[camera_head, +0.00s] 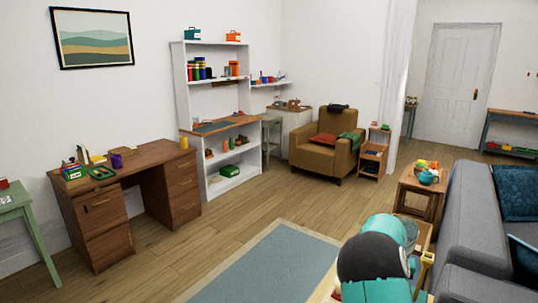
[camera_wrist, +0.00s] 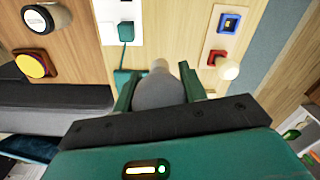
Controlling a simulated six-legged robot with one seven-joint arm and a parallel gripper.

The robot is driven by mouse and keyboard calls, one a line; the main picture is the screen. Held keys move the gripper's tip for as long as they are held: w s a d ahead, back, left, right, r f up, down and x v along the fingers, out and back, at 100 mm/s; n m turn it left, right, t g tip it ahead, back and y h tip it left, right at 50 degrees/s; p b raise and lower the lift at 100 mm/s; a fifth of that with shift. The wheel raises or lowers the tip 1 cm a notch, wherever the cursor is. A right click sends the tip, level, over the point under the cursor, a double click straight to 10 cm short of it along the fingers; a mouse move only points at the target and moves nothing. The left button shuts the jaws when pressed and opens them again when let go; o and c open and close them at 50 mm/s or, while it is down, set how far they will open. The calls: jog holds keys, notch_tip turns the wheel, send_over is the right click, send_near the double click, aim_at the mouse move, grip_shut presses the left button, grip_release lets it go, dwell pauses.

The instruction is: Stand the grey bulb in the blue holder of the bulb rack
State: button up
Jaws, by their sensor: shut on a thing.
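In the wrist view, my gripper (camera_wrist: 158,84) is shut on the grey bulb (camera_wrist: 158,92), with one green finger on each side of it. The bulb's paler end (camera_wrist: 160,65) points away from the palm. The bulb rack (camera_wrist: 208,42) is a light wooden board to the upper right, apart from the bulb. Its square blue holder (camera_wrist: 229,22) shows no bulb in it. Its red holder (camera_wrist: 217,57) has a cream bulb (camera_wrist: 228,70) at it. In the head view, my teal and black arm covers much of the near table, and the rack and grey bulb are hidden.
In the wrist view, a white board with a teal plug-like block (camera_wrist: 126,31), a yellow button (camera_wrist: 35,64) and a black-and-white round knob (camera_wrist: 42,18) share the wooden top. In the head view, a grey sofa (camera_head: 462,222) stands right and a rug (camera_head: 265,272) lies left.

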jog(key=s+a+f+n, duration=0.1)
jog(key=a+f, duration=0.2)
jog(key=a, duration=0.6)
jog(key=s+a+f+n, duration=0.2)
jog(key=a+f, duration=0.2)
jog(key=a, duration=0.4)
jog(key=s+a+f+n, duration=0.1)
jog(key=a+f+n, duration=0.1)
jog(key=a, duration=0.7)
jog(key=shift+s+a+f, duration=0.15)
jog(key=shift+a+f, duration=0.15)
jog(key=shift+f, duration=0.35)
